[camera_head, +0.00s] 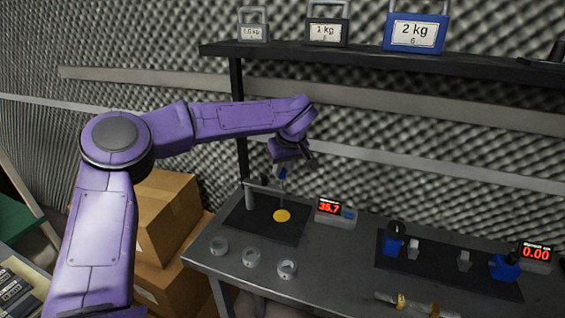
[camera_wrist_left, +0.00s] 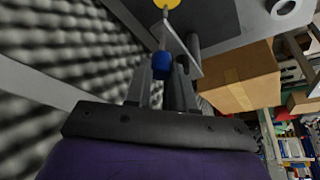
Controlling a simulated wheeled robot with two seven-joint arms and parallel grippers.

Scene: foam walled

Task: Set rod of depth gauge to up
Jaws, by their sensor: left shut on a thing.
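The depth gauge stands on a dark plate at the left of the bench, with a grey post (camera_head: 249,197) and a side arm. Its thin upright rod (camera_head: 281,187) has a blue knob (camera_head: 282,173) on top. A gold disc (camera_head: 282,215) lies on the plate below the rod. The gauge's display (camera_head: 334,211) reads 35.7 in red. My left gripper (camera_head: 284,166) is above the gauge, shut on the blue knob. In the left wrist view the knob (camera_wrist_left: 162,66) sits between the fingertips, partly hidden by them. My right gripper is not in view.
Several grey rings (camera_head: 252,257) lie along the bench's front edge. A second device with blue parts (camera_head: 394,240) and a display (camera_head: 536,254) reading 0.00 stands at right. A shelf (camera_head: 340,60) with weights overhangs the bench. Cardboard boxes (camera_head: 165,205) stand left of the bench.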

